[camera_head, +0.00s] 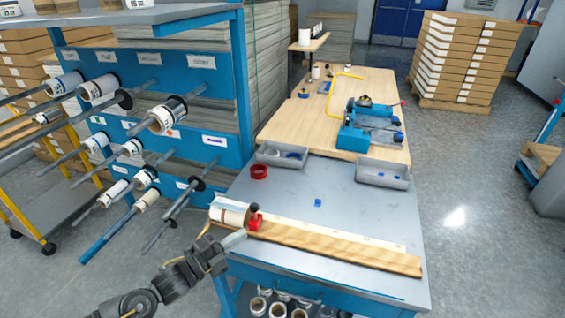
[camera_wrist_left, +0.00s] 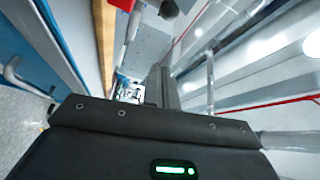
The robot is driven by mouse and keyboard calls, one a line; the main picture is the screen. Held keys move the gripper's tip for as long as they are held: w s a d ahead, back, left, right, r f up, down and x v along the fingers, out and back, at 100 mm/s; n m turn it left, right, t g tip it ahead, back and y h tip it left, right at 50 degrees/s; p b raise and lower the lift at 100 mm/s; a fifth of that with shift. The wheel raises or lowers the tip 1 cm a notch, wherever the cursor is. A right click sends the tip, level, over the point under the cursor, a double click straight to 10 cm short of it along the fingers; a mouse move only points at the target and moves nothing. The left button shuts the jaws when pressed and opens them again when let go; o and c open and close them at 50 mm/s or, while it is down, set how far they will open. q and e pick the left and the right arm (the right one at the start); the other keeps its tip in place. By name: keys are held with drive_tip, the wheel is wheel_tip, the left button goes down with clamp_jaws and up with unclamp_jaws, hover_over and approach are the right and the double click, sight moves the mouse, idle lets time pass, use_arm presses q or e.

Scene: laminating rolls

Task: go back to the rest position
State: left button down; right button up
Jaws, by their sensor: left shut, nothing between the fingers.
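My left arm comes in from the bottom left of the head view, and its gripper (camera_head: 236,239) is at the near left corner of the grey table (camera_head: 320,218). The gripper is shut and empty. I cannot tell whether the gripper touches the board or block. In the left wrist view the shut fingers (camera_wrist_left: 162,88) point away from the dark gripper body. My right gripper is not seen.
A blue rack (camera_head: 215,120) with rolls on rods stands at the left. A blue machine (camera_head: 370,128) stands on the wooden table beyond. The floor at the right is clear.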

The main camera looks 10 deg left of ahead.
use_arm(q)
drive_tip(key=s+d+f+n+g+y, duration=0.2)
drive_tip(key=s+f+n+g+y, duration=0.2)
drive_tip(key=s+f+n+y, duration=0.7)
drive_tip(key=s+a+n+g, duration=0.2)
drive_tip(key=s+n+g, duration=0.7)
drive_tip(key=s, duration=0.6)
wheel_tip(320, 180, down, 28)
drive_tip(key=s, duration=0.2)
drive_tip(key=s+a+f+g, duration=0.1)
drive_tip(key=s+a+f, duration=0.2)
drive_tip(key=s+f, duration=1.1)
drive_tip(key=shift+s+f+g, duration=0.15)
drive_tip(key=shift+s+g, duration=0.15)
drive_tip(key=shift+s, duration=0.6)
